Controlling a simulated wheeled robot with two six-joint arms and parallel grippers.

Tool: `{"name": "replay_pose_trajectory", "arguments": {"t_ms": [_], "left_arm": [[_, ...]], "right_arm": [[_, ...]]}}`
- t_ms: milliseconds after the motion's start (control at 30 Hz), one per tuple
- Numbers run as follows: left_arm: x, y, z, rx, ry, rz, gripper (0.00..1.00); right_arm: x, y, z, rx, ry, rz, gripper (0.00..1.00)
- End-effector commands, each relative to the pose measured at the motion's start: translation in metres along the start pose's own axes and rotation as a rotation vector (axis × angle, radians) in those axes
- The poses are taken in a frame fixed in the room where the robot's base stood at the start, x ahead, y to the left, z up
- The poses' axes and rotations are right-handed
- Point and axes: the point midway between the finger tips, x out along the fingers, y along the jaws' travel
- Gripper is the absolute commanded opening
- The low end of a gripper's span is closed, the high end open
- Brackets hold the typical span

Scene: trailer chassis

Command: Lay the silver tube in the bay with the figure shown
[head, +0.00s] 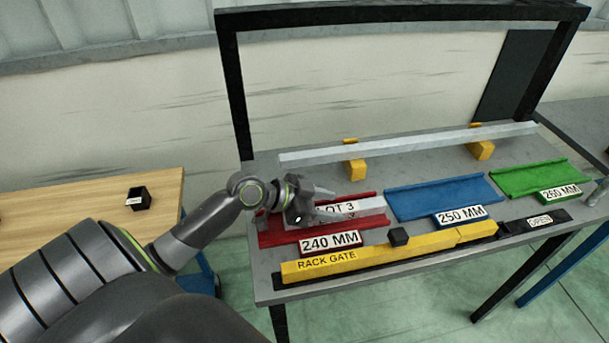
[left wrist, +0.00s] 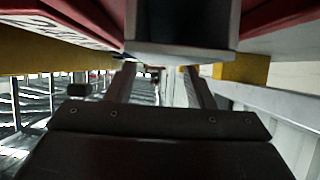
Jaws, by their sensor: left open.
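A silver square tube (head: 372,205) with a white LOT 3 label lies in the red bay marked 240 MM (head: 272,238). My left gripper (head: 338,203) is open at the left part of this bay, over the tube, and hides part of it. In the left wrist view the tube's hollow square end (left wrist: 182,50) shows just beyond the open fingers (left wrist: 158,72). I cannot tell whether they touch it. The blue bay marked 250 MM (head: 440,197) and the green bay marked 260 MM (head: 527,178) are empty.
A long silver bar (head: 410,143) rests on two yellow blocks (head: 356,168) behind the bays. A yellow RACK GATE bar (head: 375,257) runs along the front edge, with a small black block (head: 398,237) and an OPEN plate (head: 540,220). A black frame (head: 400,14) spans the bench.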

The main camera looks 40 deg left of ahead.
Motion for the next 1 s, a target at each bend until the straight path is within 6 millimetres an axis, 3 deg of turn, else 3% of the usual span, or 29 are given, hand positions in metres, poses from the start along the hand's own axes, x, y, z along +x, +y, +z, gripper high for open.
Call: {"name": "replay_pose_trajectory", "arguments": {"t_ms": [500,1000], "left_arm": [[-0.061,0.000,0.002,0.004,-0.006,0.000,0.48],[-0.107,0.000,0.001,0.003,-0.004,0.003,0.48]], "right_arm": [[0.007,-0.001,0.001,0.000,0.000,-0.001,0.53],[0.004,-0.001,-0.001,0.000,0.002,0.000,0.53]]}}
